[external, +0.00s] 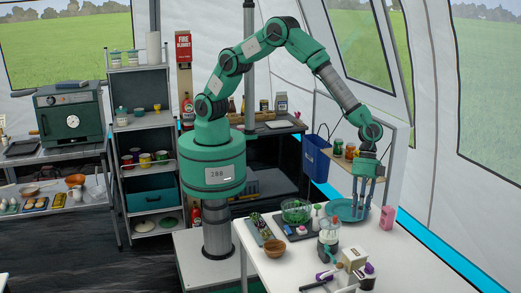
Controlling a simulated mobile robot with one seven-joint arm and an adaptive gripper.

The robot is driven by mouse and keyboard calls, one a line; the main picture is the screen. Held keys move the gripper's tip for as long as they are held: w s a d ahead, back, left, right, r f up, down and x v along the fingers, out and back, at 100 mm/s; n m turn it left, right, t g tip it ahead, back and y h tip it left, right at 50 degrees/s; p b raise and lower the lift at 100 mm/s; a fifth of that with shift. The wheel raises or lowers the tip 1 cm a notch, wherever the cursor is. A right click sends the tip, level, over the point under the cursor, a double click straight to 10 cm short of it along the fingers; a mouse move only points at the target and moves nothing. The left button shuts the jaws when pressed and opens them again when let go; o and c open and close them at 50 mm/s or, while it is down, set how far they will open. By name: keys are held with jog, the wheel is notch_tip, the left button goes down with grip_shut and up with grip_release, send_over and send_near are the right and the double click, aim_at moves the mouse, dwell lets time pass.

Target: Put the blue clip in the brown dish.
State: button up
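My gripper (362,205) points straight down over the right part of the white table, at the blue plate (340,211). Its fingers are small in this view, and I cannot tell whether they are open or shut, or whether anything is between them. A small brown dish (273,248) stands at the table's left front, well to the left of my gripper. I cannot make out the blue clip for certain. Small pink and bluish items (301,230) lie on a dark tray (284,236) near the green bowl, too small to name.
A green bowl (296,211) stands at the back of the table. A blender-like jar (328,240), a box (354,258) and several bottles crowd the front middle. The table's right front (430,265) is clear.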

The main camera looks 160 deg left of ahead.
dwell(0.8)
jog(key=s+d+r, duration=0.5)
jog(key=d+r, duration=0.3)
jog(key=r, duration=0.2)
jog(key=s+d+r+y, duration=0.1)
jog(key=s+d+r, duration=0.4)
jog(key=d+r, duration=0.35)
jog(key=s+d+r, duration=0.5)
jog(key=d+r, duration=0.2)
jog(key=r, duration=0.4)
jog(key=s+d+r+y, duration=0.1)
jog(key=s+d+r, duration=0.25)
jog(key=s, duration=0.45)
jog(key=s+d+r, duration=0.3)
jog(key=s+d, duration=0.2)
jog(key=s, duration=0.2)
jog(key=s+d, duration=0.2)
jog(key=s, duration=0.6)
jog(key=s+d+n+t+y, duration=0.1)
jog(key=s, duration=0.7)
jog(key=shift+s+d+f+n, duration=0.2)
jog(key=shift+s+d+n, duration=0.05)
jog(key=shift+d+n, duration=0.1)
